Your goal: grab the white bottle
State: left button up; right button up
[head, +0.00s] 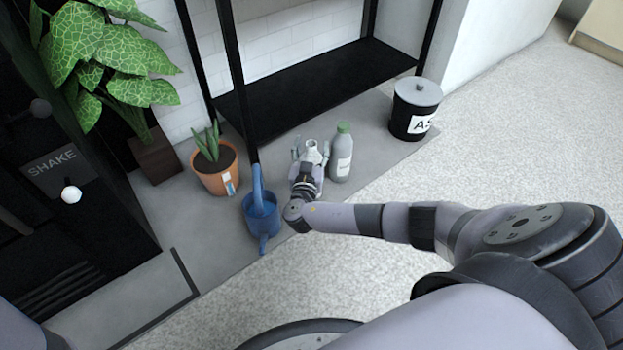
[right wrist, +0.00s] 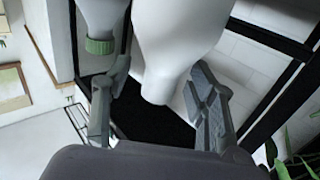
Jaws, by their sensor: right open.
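The white bottle (head: 312,149) stands on the grey floor strip in front of the black shelf, partly hidden by my right gripper (head: 310,157). In the right wrist view the white bottle (right wrist: 168,45) is large, with its narrow end between the two fingers of my right gripper (right wrist: 160,84). The fingers are open, one on each side of it, and a gap shows at least on the right side. Contact on the left side is hard to tell. My left gripper is not in view.
A grey bottle with a green cap (head: 341,158) stands close to the right; its cap (right wrist: 99,46) shows beside a finger. A blue watering can (head: 262,218) and a potted plant (head: 213,178) stand left. A black bin (head: 408,122) stands farther right. The black shelf (head: 300,88) is behind.

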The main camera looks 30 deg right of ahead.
jog(key=shift+w+d, duration=0.15)
jog(key=shift+c, duration=0.5)
grip_shut()
dwell(0.6)
